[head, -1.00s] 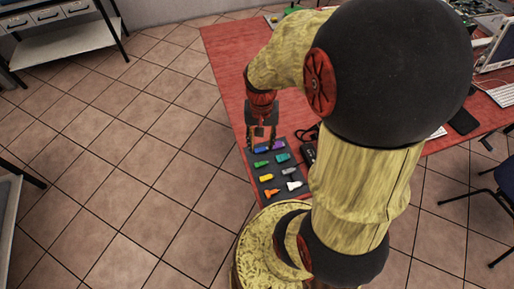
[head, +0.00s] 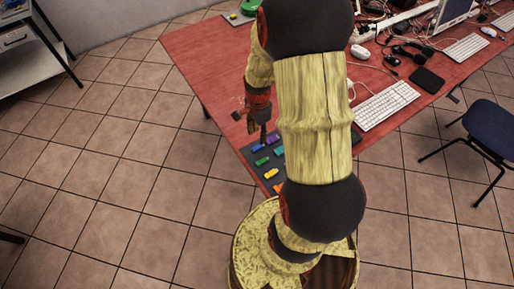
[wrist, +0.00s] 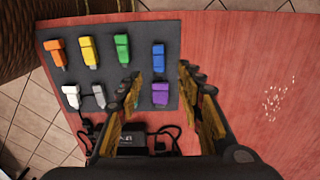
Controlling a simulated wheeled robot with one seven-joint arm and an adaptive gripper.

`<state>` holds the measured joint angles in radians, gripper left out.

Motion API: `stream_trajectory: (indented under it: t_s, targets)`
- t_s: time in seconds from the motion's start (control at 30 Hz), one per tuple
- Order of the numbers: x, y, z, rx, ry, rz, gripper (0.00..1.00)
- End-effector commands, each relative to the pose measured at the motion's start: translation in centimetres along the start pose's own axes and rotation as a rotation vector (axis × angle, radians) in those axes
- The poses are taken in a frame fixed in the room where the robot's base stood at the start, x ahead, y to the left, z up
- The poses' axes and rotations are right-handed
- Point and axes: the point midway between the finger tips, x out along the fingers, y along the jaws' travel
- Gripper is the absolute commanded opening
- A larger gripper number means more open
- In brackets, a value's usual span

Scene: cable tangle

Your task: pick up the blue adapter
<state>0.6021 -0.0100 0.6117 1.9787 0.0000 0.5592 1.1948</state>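The blue adapter (wrist: 158,57) lies on the dark mat (wrist: 110,28) at the end of a row, beside the green adapter (wrist: 122,48). In the head view the blue adapter (head: 257,148) is at the mat's far end. My gripper (wrist: 160,78) is open and empty, its fingers apart. In the wrist view the purple adapter (wrist: 160,94) shows between the fingers, and the blue one lies just past the fingertips. In the head view my gripper (head: 258,137) hangs over that end of the mat. I cannot tell its exact height.
Yellow (wrist: 88,50), orange (wrist: 55,52), white (wrist: 70,95) and grey (wrist: 99,95) adapters share the mat. A black box with cables (wrist: 132,138) lies beside it. The red table (wrist: 235,60) is mostly bare beyond the mat's blue and purple end.

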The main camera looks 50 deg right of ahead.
Motion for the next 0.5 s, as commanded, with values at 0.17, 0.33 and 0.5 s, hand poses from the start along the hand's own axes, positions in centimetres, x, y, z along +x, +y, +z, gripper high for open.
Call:
stream_trajectory:
  t_s: [0.17,0.33,0.5]
  targets:
    - [1.6,0.1,0.1,0.012,-0.002,0.005,0.37]
    - [3.0,0.1,0.1,0.011,-0.001,0.002,0.37]
    - [4.8,0.2,0.3,0.010,-0.001,0.003,0.37]
